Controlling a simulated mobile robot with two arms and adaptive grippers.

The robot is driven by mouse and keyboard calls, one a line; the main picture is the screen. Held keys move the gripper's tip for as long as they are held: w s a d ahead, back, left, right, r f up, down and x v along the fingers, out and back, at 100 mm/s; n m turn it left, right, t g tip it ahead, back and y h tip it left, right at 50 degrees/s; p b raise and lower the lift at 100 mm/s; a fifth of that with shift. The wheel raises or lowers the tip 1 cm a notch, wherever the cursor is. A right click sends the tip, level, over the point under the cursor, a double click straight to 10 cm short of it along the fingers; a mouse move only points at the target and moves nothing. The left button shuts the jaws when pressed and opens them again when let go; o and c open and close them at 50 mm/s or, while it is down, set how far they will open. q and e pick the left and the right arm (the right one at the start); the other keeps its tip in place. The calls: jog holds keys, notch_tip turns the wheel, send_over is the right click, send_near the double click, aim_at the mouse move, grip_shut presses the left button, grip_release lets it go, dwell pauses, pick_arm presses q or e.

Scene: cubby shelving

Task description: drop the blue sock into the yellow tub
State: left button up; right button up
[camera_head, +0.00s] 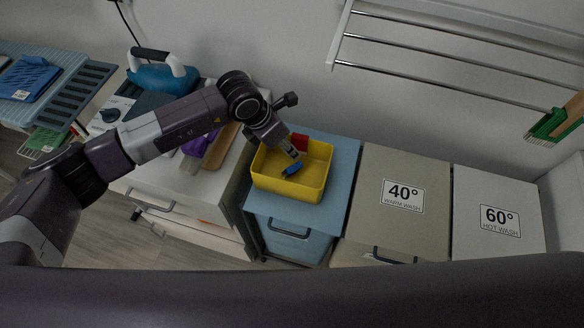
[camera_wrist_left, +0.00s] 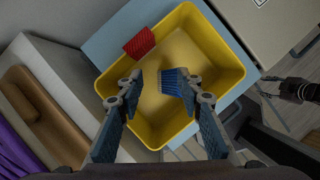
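The yellow tub (camera_head: 275,185) stands on the pale blue-topped unit; its rim also fills the middle of the left wrist view (camera_wrist_left: 218,86). The blue sock (camera_head: 293,169) shows inside the tub's outline, and in the left wrist view (camera_wrist_left: 174,82) it is a small ribbed blue piece close to the right-hand fingertip. I cannot tell whether it touches that finger. My left gripper (camera_head: 294,153) points down over the tub with its fingers apart (camera_wrist_left: 160,85). A dark part at the right of the wrist view looks like my right gripper (camera_wrist_left: 285,90); its fingers are unclear.
Left of the tub are a wooden board (camera_head: 220,148) and purple cloth. The 40° (camera_head: 403,196) and 60° (camera_head: 500,219) bins stand right. A rail rack (camera_head: 450,70) hangs above.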

pick_arm(q)
jog(key=v, duration=1.2)
jog(key=shift+d, duration=0.1)
